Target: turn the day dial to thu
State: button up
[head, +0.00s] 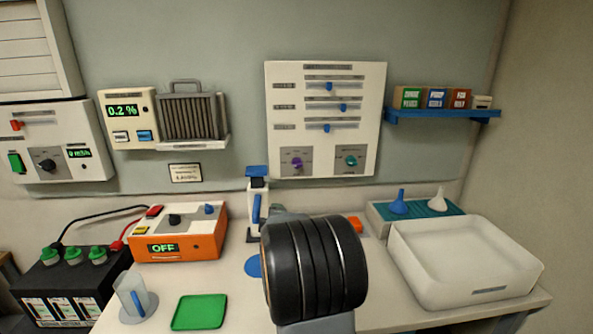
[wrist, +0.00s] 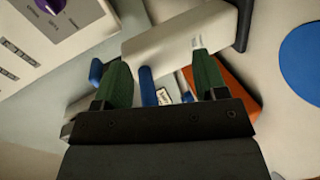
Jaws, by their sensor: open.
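The white wall panel (head: 326,120) carries a purple dial (head: 297,163) at its lower left and a teal dial (head: 351,160) at its lower right. Their markings are too small to read, so I cannot tell which is the day dial or where it points. In the wrist view the purple dial (wrist: 52,5) shows at the top left edge, with the panel (wrist: 50,40) tilted. My gripper (wrist: 160,60) is open, with its two green fingers apart, and touches neither dial. In the head view my black arm hides the gripper.
A white pump-like dispenser (head: 254,205) with blue parts stands below the panel; it lies beyond the fingers in the wrist view (wrist: 175,42). The orange box (head: 180,240) reads OFF. A white tray (head: 465,260) is at right. A blue shelf (head: 440,116) holds small boxes.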

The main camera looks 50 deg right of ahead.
aim_at(296, 167)
jog(key=s+d+r+n+t+h, duration=0.1)
jog(key=d+r+n+h, duration=0.5)
jog(key=r, duration=0.1)
jog(key=p+x, duration=0.1)
jog(key=x, duration=0.3)
jog(key=p+x, duration=0.1)
jog(key=x, duration=0.3)
jog(key=r+p+x, duration=0.1)
jog(key=x, duration=0.4)
jog(key=shift+s, duration=0.1)
jog(key=shift+a, duration=0.1)
jog(key=shift+c, duration=0.4)
jog(key=c, duration=0.8)
jog(key=shift+h, duration=0.3)
jog(key=shift+c, duration=0.2)
